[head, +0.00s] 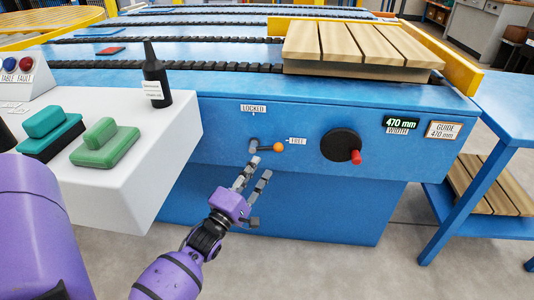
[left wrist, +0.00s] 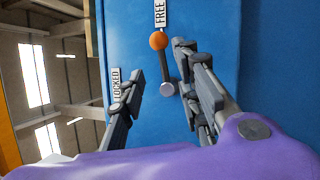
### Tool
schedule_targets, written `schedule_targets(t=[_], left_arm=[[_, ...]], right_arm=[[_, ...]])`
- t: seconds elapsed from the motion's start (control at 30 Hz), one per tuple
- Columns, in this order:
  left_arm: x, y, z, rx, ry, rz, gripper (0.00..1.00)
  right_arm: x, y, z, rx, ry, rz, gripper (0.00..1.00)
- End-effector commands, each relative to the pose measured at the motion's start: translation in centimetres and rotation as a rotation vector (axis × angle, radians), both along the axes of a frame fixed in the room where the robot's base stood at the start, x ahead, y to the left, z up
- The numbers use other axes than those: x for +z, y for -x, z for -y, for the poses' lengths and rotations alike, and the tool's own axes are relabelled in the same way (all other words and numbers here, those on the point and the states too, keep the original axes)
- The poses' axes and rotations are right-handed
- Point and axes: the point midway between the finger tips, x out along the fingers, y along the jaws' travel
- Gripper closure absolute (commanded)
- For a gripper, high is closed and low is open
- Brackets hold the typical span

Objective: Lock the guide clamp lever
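The guide clamp lever (head: 266,147) is a short grey arm with an orange ball knob on the blue machine front. It points right, toward the FREE label (head: 298,141). The LOCKED label (head: 253,108) is above its pivot. My left gripper (head: 259,168) is open, just below and in front of the lever in the head view. In the left wrist view, the lever's knob (left wrist: 158,41) and arm lie between the two spread fingers (left wrist: 160,62). Neither finger clearly touches it. My right gripper is not in view.
A black handwheel with a red knob (head: 340,145) is right of the lever, near a 470 mm width display (head: 402,123). A white console (head: 130,150) with green blocks and a dark bottle (head: 156,75) stands left. Wooden boards (head: 345,45) lie on top.

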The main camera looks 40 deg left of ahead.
Motion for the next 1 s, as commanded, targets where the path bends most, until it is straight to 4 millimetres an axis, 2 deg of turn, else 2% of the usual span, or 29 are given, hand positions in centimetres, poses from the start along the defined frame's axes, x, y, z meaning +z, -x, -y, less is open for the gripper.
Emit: schedule_targets(t=[0.2,0.4,0.77,1.0], left_arm=[[0.7,-3.5,-0.5,0.0,-0.005,-0.001,0.69],[1.3,-5.9,-0.9,0.001,-0.006,-0.002,0.69],[1.6,-6.6,-1.0,0.002,-0.004,-0.003,0.69],[1.6,-6.5,-1.0,0.002,-0.004,-0.003,0.98]], right_arm=[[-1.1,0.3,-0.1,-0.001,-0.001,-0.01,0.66],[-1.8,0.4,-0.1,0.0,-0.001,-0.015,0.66],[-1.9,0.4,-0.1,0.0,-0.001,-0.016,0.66],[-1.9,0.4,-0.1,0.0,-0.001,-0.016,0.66]])
